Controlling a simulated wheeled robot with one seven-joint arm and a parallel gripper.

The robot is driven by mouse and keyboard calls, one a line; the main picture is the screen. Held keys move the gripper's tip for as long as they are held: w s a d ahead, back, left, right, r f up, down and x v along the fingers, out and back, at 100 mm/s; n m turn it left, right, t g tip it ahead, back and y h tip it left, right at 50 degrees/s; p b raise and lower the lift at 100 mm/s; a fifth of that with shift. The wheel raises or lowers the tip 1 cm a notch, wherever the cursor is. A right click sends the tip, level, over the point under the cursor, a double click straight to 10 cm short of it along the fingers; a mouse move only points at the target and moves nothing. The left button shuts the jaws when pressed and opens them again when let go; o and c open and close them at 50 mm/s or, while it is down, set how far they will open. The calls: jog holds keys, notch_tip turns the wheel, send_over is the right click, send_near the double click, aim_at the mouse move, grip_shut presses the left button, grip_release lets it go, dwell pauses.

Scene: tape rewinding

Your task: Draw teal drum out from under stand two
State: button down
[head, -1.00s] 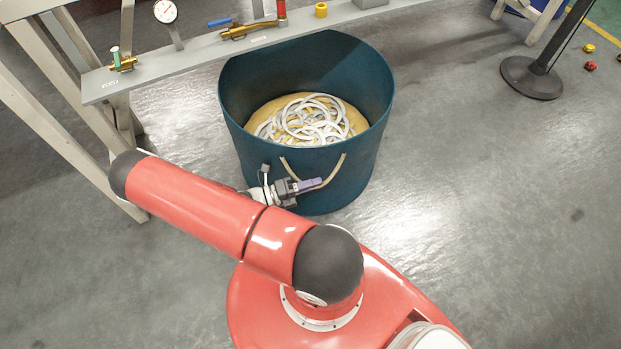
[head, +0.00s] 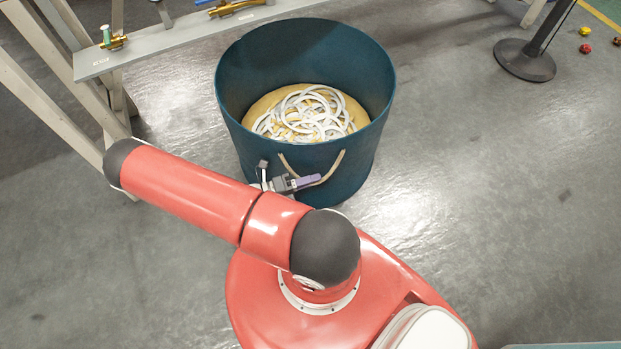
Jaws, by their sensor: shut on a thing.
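The teal drum (head: 352,175) stands upright on the floor in front of my base, its open top facing up. White rings or coiled tape lie on a tan mass inside it. A pale rope handle (head: 335,165) hangs in a loop on the near side of the drum. My gripper (head: 315,179) is at that near side, shut on the rope handle; the exact hold is small in the picture. The stand (head: 140,62), a grey shelf on pale legs, is behind and left of the drum. The drum's rim appears in front of the shelf edge.
Brass valves (head: 235,8) sit on the shelf. A dark post on a round base (head: 524,62) stands at the upper right. Small red and yellow items (head: 585,48) lie beyond it. The floor to the right and near left is clear.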

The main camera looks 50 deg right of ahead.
jog(key=shift+s, duration=0.25)
jog(key=c, duration=1.4)
grip_release()
jog(key=shift+w, duration=0.15)
jog(key=shift+o, duration=0.2)
jog(key=shift+a, duration=0.1)
jog(key=v, duration=0.7)
jog(key=shift+w+a+b, duration=0.2)
jog(key=shift+a+b, duration=0.05)
jog(key=shift+b, duration=0.2)
